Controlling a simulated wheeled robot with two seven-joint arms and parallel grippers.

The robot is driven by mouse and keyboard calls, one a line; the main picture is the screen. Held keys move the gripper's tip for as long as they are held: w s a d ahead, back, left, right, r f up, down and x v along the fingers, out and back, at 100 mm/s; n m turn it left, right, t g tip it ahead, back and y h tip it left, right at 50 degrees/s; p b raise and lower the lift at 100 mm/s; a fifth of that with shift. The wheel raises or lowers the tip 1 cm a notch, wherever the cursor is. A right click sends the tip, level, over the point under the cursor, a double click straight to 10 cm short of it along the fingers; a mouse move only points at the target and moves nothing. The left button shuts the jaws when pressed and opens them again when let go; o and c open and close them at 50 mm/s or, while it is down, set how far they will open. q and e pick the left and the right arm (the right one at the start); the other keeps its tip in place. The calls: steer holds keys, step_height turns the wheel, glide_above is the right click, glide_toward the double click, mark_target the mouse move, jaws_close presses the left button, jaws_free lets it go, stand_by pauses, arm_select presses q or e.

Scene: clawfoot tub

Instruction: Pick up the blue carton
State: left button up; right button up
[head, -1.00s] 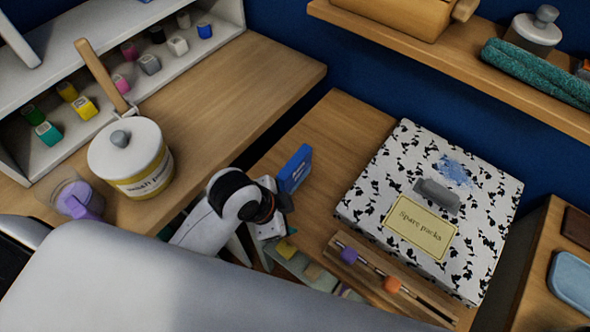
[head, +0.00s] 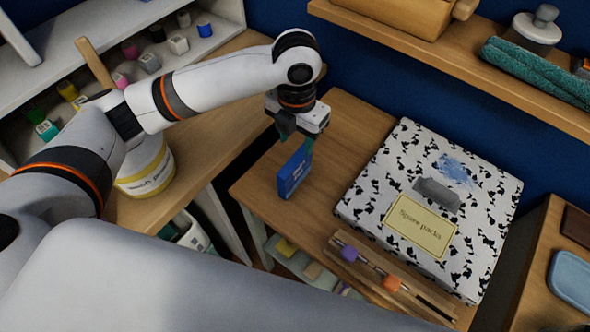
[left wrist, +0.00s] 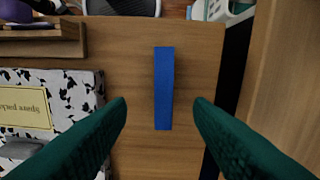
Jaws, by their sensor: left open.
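The blue carton (head: 294,171) stands upright on the wooden table, left of the patterned box in the head view. In the left wrist view the carton (left wrist: 164,88) shows from above as a narrow blue strip. My left gripper (head: 297,140) is above the carton, pointing down, its fingers close to the carton's top in the head view. In the left wrist view the open green fingers (left wrist: 160,112) lie on either side of the carton's lower end, with clear gaps. Nothing is held. My right gripper is not in view.
A patterned box labelled "Spare packs" (head: 434,207) takes up the table's right side. A wooden rack (head: 389,280) with purple and orange pieces lies along the front. A gap separates this table (head: 255,181) from the left counter. A shelf (head: 480,75) overhangs at the back.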

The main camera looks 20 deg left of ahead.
mark_target(296, 161)
arm_select(q)
step_height(296, 161, down, 6)
steer(key=shift+p, duration=0.55)
steer(key=shift+w+a+f+p, duration=0.1)
steer(key=shift+f+p, duration=0.3)
steer(key=shift+f, duration=1)
steer(key=shift+w+a+f+p, duration=0.1)
steer(key=shift+f+p, duration=0.3)
steer(key=shift+f, duration=0.95)
steer(key=shift+c, duration=0.4)
jaws_close()
